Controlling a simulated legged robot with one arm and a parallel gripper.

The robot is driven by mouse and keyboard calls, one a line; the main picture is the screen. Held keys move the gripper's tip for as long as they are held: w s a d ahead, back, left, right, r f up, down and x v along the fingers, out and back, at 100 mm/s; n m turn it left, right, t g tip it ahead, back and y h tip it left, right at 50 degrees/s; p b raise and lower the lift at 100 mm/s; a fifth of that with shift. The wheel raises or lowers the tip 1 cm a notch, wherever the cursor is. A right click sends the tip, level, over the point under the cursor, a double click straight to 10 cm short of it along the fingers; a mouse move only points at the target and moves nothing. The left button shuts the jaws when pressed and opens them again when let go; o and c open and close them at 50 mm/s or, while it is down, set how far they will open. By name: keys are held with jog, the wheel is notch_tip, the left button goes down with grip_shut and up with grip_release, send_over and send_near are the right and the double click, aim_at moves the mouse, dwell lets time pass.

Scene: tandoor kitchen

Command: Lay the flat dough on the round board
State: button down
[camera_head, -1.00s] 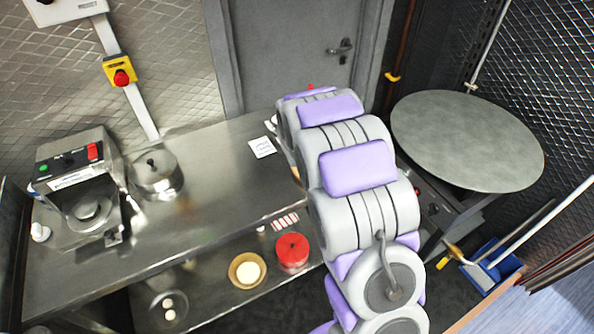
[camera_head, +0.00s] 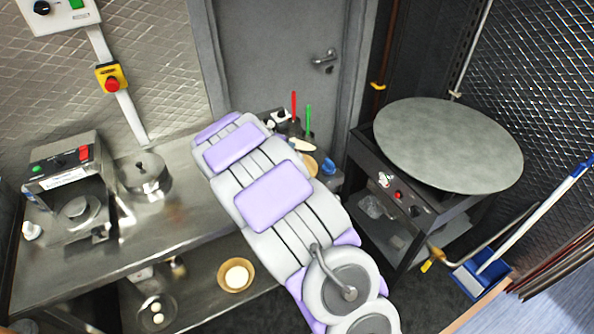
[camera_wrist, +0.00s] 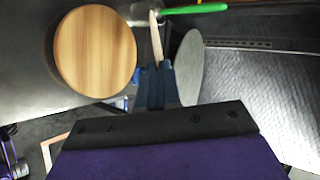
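The round wooden board (camera_wrist: 95,52) lies left of my gripper in the wrist view. In the head view, a tan piece of it (camera_head: 311,165) shows past my arm. My gripper (camera_wrist: 157,70) appears shut on a pale, thin piece seen nearly edge-on, which looks like the flat dough (camera_wrist: 155,38). The dough stands up from the fingertips, right of the board in the picture and apart from it. In the head view, a pale piece (camera_head: 302,145) shows near the board; my arm hides most of the gripper.
A large grey round plate (camera_head: 450,145) tops the dark stove at right. Red (camera_head: 293,104) and green (camera_head: 308,118) handles stand at the counter's back end. A press machine (camera_head: 70,185) and a lidded pot (camera_head: 147,175) stand at left. A bowl (camera_head: 236,275) is on the lower shelf.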

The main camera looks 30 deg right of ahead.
jog(key=f+b, duration=0.2)
jog(key=f, duration=0.1)
jog(key=a+f+b, duration=0.1)
jog(key=f, duration=0.1)
jog(key=shift+f+b, duration=0.35)
jog(key=shift+f, duration=0.05)
jog(key=shift+d+f+b, duration=0.3)
jog(key=shift+d+f, duration=0.1)
jog(key=shift+a, duration=0.1)
jog(key=c, duration=1.5)
grip_release()
jog(key=shift+a+r, duration=0.1)
jog(key=shift+a, duration=0.25)
